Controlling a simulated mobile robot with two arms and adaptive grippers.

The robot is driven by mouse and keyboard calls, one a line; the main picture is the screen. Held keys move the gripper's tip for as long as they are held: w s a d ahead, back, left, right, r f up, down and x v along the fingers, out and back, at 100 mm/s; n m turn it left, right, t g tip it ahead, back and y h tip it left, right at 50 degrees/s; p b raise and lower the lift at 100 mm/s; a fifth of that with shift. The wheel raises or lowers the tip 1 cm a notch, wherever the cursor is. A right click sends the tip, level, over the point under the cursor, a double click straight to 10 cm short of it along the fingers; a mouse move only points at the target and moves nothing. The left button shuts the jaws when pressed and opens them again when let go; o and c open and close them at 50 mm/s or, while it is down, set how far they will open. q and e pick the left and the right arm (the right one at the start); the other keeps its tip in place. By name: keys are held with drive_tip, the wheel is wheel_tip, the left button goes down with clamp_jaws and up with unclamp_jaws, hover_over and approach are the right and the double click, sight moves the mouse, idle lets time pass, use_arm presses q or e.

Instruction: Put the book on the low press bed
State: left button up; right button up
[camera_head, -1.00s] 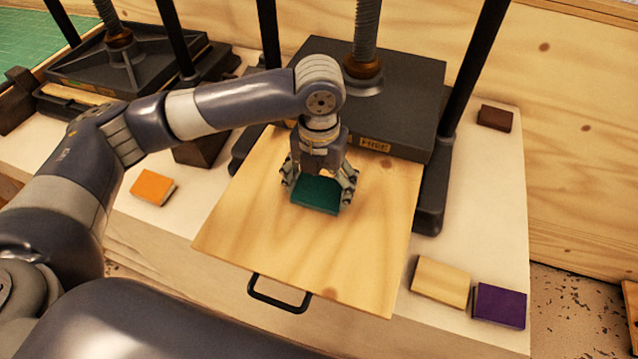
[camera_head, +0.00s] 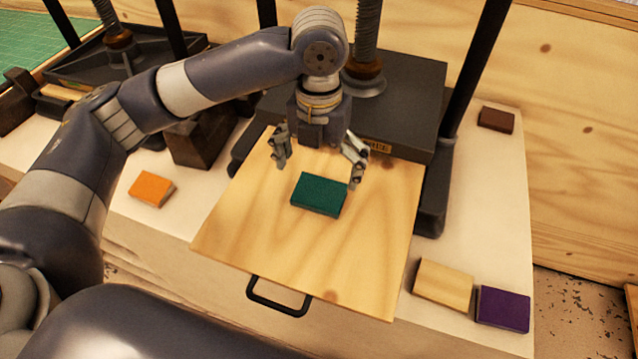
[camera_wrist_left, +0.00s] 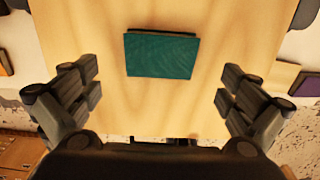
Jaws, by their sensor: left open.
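A green book (camera_head: 319,194) lies flat on the pulled-out wooden press bed (camera_head: 270,245), which has a black handle at its front edge. It also shows in the left wrist view (camera_wrist_left: 161,55), lying flat on the wood. My left gripper (camera_head: 318,172) is open and empty. Its fingers are spread wide above and behind the book, apart from it. In the left wrist view the open fingers (camera_wrist_left: 160,85) stand to either side with the book between and beyond them. My right gripper is in no view.
The dark press (camera_head: 415,95) with its screw and posts stands behind the bed. An orange block (camera_head: 151,188) lies to the left. A pale wooden block (camera_head: 442,284) and a purple book (camera_head: 502,309) lie at front right. A brown block (camera_head: 496,119) lies at back right.

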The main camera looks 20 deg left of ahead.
sight(319, 194)
use_arm(q)
wheel_tip(319, 194, up, 6)
drive_tip(key=shift+f+b, duration=0.1)
drive_tip(key=shift+b, duration=0.2)
idle(0.3)
